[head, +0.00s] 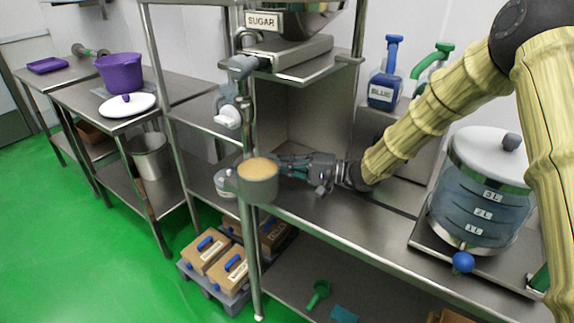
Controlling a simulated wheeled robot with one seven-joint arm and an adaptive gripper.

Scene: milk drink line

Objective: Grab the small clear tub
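The small clear tub (258,188) looks grey and see-through and is filled with a tan, sugar-like material up near its rim. It is upright, in front of the metal post at the left end of the steel bench. My gripper (281,168) reaches in from the right and is shut on the tub's right side. The fingertips are partly hidden by the tub. The tub appears to be held in the air past the bench edge.
A dispenser labelled SUGAR (262,22), with a white spout (229,117), is above. A white round container (222,183) is behind the tub. Boxes (206,251) sit on a floor pallet.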

